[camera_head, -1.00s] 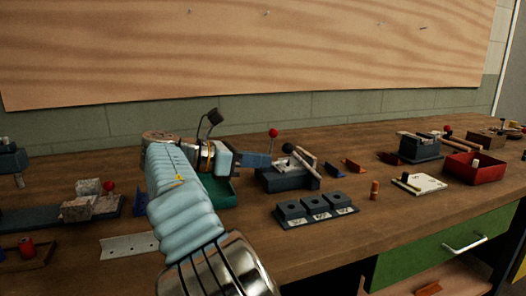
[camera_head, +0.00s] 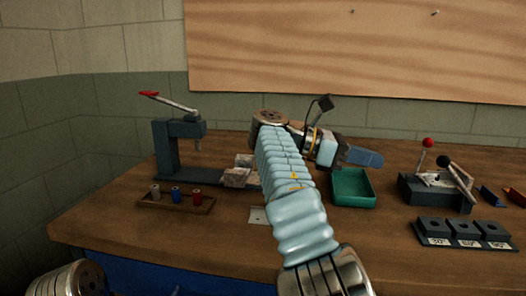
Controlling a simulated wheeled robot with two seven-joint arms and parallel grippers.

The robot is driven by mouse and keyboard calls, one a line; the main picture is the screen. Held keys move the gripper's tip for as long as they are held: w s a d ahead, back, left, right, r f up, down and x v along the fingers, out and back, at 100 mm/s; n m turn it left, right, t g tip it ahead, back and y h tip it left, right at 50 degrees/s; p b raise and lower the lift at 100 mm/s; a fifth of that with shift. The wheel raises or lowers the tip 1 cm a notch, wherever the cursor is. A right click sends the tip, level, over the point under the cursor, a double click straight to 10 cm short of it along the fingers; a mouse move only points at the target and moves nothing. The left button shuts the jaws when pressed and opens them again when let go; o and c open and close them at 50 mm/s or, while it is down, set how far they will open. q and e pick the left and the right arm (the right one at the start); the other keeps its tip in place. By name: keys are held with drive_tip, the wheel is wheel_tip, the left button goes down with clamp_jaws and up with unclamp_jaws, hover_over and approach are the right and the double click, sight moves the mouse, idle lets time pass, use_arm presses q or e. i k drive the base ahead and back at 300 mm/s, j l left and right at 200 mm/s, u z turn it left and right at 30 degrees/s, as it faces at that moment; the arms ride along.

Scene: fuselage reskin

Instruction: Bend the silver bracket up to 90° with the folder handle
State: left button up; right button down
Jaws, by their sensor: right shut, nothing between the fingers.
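The folder (camera_head: 428,194) is a dark block at the right of the bench. It has a lever with a black knob (camera_head: 443,161) and a rod with a red knob (camera_head: 428,142). A pale piece lies on top of the folder; I cannot tell whether it is the silver bracket or at what angle it stands. My right gripper (camera_head: 368,157) is shut and empty, above and behind the green tray, left of the folder and apart from it. My left gripper is out of view.
A green tray (camera_head: 353,201) lies below my right gripper. Labelled dark angle blocks (camera_head: 463,243) stand in front of the folder. A press (camera_head: 168,150) and a spool rack (camera_head: 176,204) are at left. My right arm partly hides a flat silver plate (camera_head: 257,216).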

sight(465, 182)
drive_tip(key=k, duration=1.4)
